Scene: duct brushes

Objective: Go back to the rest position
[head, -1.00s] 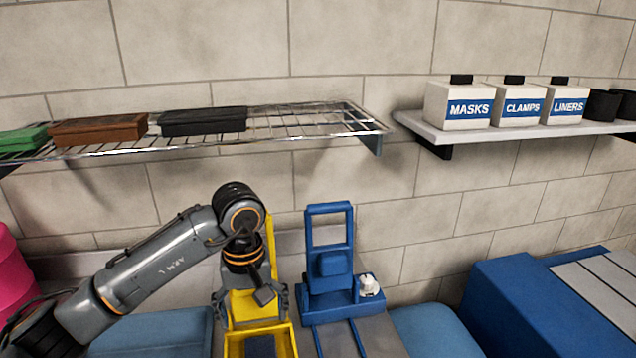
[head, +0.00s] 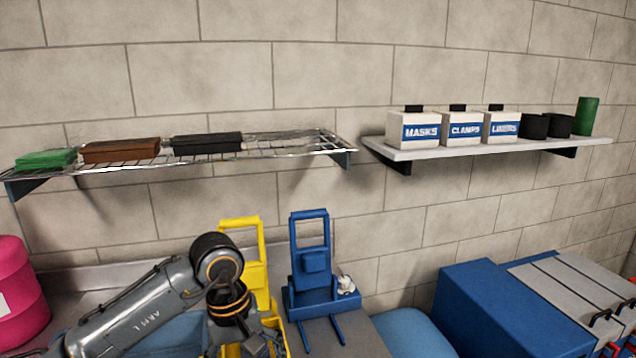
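My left arm comes in from the lower left. Its gripper (head: 246,347) points down at the bottom edge, in front of the yellow stand. Its knuckles are spread apart, as on an open gripper, and I see nothing held. Its fingertips are at or below the picture's edge. My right gripper is not in view. The yellow stand (head: 255,275) is upright and partly hidden by my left wrist. A blue stand (head: 311,262) is upright to its right, with a small white knob-like part (head: 346,285) at its side.
A wire shelf (head: 290,146) holds green (head: 46,159), brown (head: 120,151) and black (head: 207,144) cases. A white shelf (head: 400,154) holds labelled boxes, black cups and a green cylinder (head: 586,116). A pink container (head: 20,290) stands left; a blue case (head: 490,305) sits right.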

